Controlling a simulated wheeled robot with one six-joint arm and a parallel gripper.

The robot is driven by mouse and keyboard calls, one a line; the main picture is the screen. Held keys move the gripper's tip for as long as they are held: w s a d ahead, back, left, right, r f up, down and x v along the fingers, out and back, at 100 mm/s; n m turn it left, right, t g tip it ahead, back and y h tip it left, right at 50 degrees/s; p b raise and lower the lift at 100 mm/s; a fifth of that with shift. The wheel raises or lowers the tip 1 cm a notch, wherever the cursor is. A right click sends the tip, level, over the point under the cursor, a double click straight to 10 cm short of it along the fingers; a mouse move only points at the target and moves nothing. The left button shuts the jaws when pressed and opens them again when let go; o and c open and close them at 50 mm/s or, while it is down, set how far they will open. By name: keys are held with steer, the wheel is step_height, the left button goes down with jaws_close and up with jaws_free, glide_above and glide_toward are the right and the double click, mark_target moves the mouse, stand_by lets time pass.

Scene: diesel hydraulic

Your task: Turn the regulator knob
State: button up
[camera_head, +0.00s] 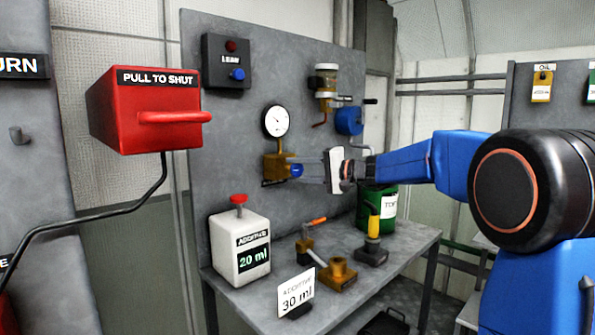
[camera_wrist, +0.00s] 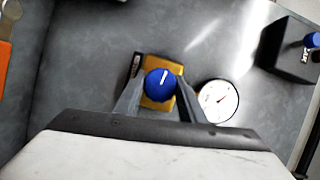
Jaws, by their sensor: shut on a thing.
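The regulator is a brass block (camera_head: 272,167) on the grey upright panel, just below a round white gauge (camera_head: 276,121). Its blue knob (camera_head: 296,170) faces outward. In the wrist view the blue knob (camera_wrist: 160,85) has a white pointer line and sits over the yellow block (camera_wrist: 150,103). My gripper (camera_head: 300,172) reaches in from the right. In the wrist view its two fingers (camera_wrist: 160,92) stand on either side of the knob, shut on it. The gauge (camera_wrist: 217,101) shows to the right of the fingers there.
A red "PULL TO SHUT" box (camera_head: 150,108) juts out at the left. A white additive jug (camera_head: 240,245), brass fittings (camera_head: 338,272) and a green drum (camera_head: 386,200) stand on and near the bench below. A black box with buttons (camera_head: 226,62) is above left.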

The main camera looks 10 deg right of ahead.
steer(key=shift+m+y, duration=0.4)
steer(key=shift+m, duration=1)
steer(key=shift+t, duration=0.3)
steer(key=o, duration=1)
steer(key=shift+o, duration=0.2)
steer(key=shift+d, duration=0.15)
steer(key=v, duration=1.7)
steer(key=shift+f, duration=0.2)
steer(key=shift+d, duration=0.15)
